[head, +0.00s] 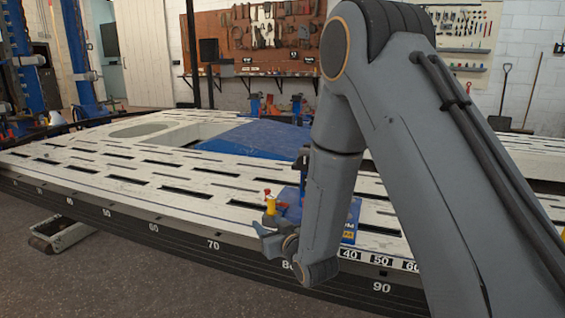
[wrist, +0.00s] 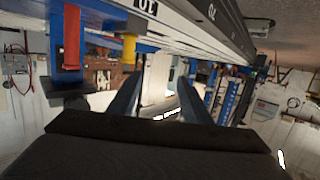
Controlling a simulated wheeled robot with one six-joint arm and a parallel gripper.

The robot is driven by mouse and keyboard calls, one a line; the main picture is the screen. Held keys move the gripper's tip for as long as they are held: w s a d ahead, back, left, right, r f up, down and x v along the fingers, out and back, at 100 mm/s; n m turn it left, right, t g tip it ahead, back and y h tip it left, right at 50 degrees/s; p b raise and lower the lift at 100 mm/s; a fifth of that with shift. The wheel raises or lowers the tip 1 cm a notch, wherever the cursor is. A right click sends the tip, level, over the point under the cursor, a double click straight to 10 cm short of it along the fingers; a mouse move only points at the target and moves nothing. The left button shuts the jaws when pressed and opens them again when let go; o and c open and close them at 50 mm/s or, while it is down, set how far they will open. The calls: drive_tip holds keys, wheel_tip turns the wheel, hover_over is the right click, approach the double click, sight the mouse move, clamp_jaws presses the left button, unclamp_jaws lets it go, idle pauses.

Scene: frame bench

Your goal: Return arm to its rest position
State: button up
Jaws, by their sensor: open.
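My grey arm fills the right half of the head view, bent down from its elbow in front of the bench. My gripper (head: 266,238) is at the bench's front edge, near the 80 mark. In the wrist view my gripper (wrist: 160,82) shows two dark fingers spread apart with nothing held between them. The wrist picture is upside down, with the bench edge along the top.
The white slotted frame bench (head: 110,165) spans the head view. A blue fixture (head: 350,222) stands at its front edge, partly behind my arm. A yellow part (head: 270,206) is close by my gripper. A red cylinder (wrist: 72,38) shows in the wrist view. Open floor (head: 130,285) lies in front.

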drive_tip(key=s+d+r+g+h, duration=0.1)
drive_tip(key=s+r+g+h, duration=0.3)
drive_tip(key=s, duration=1)
drive_tip(key=s+d+r+g+y, duration=0.1)
drive_tip(key=s+r+g, duration=0.3)
drive_tip(key=s, duration=1)
drive_tip(key=s+d+r+g+h, duration=0.15)
drive_tip(key=s+g, duration=0.45)
drive_tip(key=s, duration=0.8)
drive_tip(key=d+r+m+h+p, duration=0.1)
drive_tip(key=d+r+m+p, duration=0.1)
drive_tip(key=d+r+p, duration=0.8)
drive_tip(key=d+r+m+h+p, duration=0.1)
drive_tip(key=d+r+m+p, duration=0.2)
drive_tip(key=d+r+p, duration=0.7)
wheel_tip(320, 180, up, 6)
drive_tip(key=p, duration=1.5)
drive_tip(key=shift+w+m, duration=0.25)
drive_tip(key=shift+m, duration=0.05)
